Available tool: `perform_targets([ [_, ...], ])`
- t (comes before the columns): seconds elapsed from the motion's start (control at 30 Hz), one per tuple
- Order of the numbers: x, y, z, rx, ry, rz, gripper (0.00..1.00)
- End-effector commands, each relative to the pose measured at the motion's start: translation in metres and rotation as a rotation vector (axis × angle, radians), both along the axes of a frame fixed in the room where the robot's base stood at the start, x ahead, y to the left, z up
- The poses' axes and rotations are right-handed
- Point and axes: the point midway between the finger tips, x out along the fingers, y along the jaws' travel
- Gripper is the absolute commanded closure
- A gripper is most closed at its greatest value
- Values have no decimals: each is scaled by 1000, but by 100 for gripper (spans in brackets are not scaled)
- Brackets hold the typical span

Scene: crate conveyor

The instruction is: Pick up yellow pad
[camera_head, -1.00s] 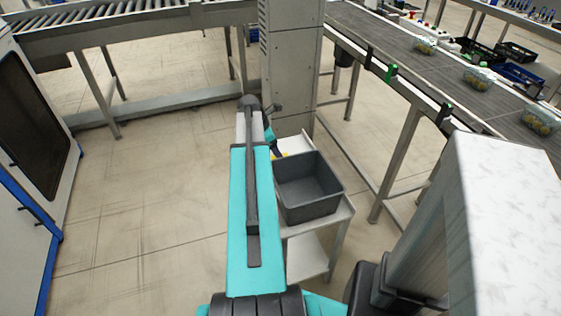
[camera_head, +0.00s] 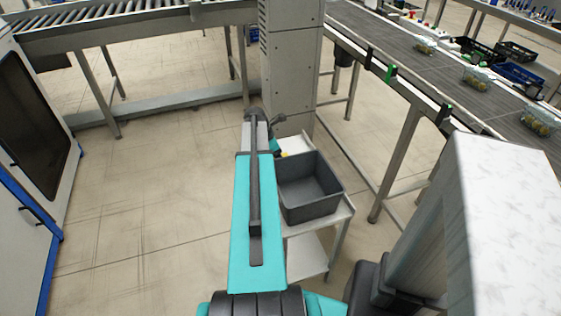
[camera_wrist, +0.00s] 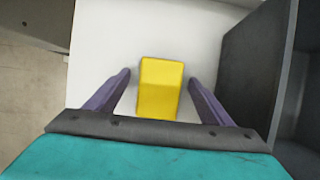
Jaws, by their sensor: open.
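The yellow pad (camera_wrist: 160,88) is a small yellow block on a white tabletop (camera_wrist: 117,32) in the wrist view. My gripper (camera_wrist: 160,82) is open, with one purple finger on each side of the pad. A gap shows between each finger and the pad. In the head view only a small bit of the yellow pad (camera_head: 284,154) shows beside my arm. My arm hides most of the gripper and part of the white table (camera_head: 310,250) there.
A dark grey crate (camera_head: 311,208) stands on the same table, right of the pad; its wall (camera_wrist: 255,62) rises close to my gripper. A metal column (camera_head: 290,60) stands behind the table. A conveyor (camera_head: 440,70) with clear boxes runs along the right.

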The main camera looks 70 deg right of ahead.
Motion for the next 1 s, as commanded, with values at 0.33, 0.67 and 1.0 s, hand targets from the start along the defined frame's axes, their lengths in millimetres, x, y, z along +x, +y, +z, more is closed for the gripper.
perform_targets([
  [0.33, 0, 0, 0, 0, 0, 0, 55],
  [0.67, 0, 0, 1, 0, 0, 0, 70],
  [1.0, 0, 0, 19, -2, 0, -1, 70],
])
